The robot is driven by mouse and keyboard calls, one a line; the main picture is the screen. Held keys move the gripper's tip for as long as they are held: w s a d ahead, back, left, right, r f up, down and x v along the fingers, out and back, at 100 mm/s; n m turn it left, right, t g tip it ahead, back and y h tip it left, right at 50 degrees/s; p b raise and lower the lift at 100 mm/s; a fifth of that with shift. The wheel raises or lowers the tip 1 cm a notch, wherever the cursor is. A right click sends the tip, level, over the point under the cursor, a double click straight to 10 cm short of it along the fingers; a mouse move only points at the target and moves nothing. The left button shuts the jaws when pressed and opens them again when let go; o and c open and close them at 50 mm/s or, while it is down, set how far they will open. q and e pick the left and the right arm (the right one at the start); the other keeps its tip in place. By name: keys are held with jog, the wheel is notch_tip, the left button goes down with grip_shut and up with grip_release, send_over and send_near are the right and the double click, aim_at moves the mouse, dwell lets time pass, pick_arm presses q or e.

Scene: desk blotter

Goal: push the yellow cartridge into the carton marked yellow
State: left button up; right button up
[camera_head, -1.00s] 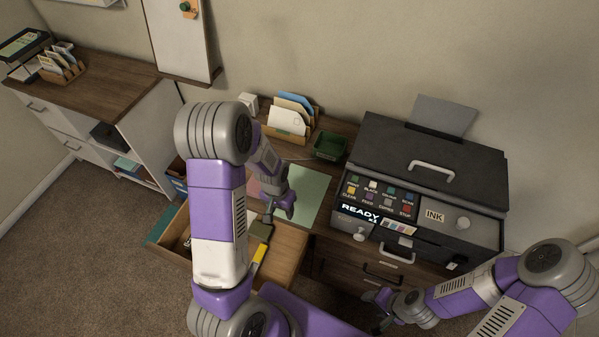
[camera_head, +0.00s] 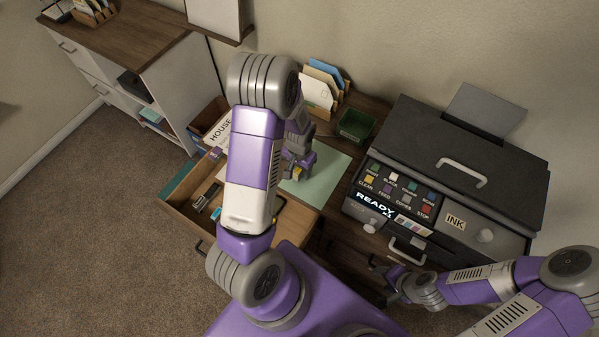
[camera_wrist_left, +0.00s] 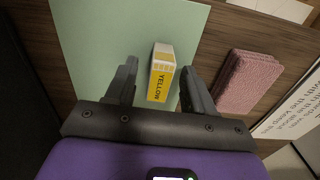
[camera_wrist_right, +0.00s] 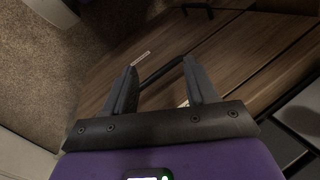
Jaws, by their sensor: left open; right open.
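A white and yellow box lettered YELLOW (camera_wrist_left: 161,72) lies on the pale green blotter (camera_wrist_left: 110,35) in the left wrist view. My left gripper (camera_wrist_left: 157,88) is open, with one finger on each side of the box and a visible gap to both. In the head view my left gripper (camera_head: 296,174) is low over the blotter, with a bit of yellow showing at its fingers. I cannot tell whether a cartridge is inside the box. My right gripper (camera_wrist_right: 162,80) is open and empty beside the wooden drawer fronts.
A pink cloth (camera_wrist_left: 247,80) lies to the right of the box. An open drawer (camera_head: 306,219) holds several small items, partly hidden by my left arm. A green tray (camera_head: 356,124) and a printer (camera_head: 440,160) stand behind and to the right.

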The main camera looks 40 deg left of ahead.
pick_arm(q)
jog(key=shift+r, duration=0.1)
jog(key=shift+c, duration=0.3)
grip_shut()
